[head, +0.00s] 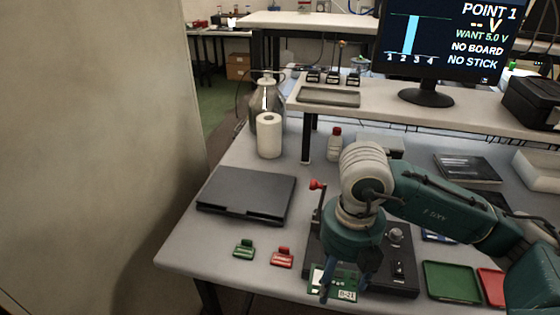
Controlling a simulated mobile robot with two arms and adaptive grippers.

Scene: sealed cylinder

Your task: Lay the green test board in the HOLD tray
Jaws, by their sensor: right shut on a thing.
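The green test board (346,294) shows at the bottom of the head view with a white label on it. My right gripper (336,285) points down and is shut on the board, hiding part of it. The board is at the near left edge of a dark test fixture (385,283); I cannot tell whether they touch. A green tray (452,284) lies to the right of the fixture, and a red tray (491,287) lies beside it, partly hidden by my arm. No HOLD lettering is readable on either tray. My left gripper is not in view.
A closed grey laptop-like case (246,194), a green block (243,250) and a red block (282,257) lie to the left. A paper roll (269,136) and a bottle (334,144) stand behind. The monitor (445,40) reads "NO BOARD" and "NO STICK".

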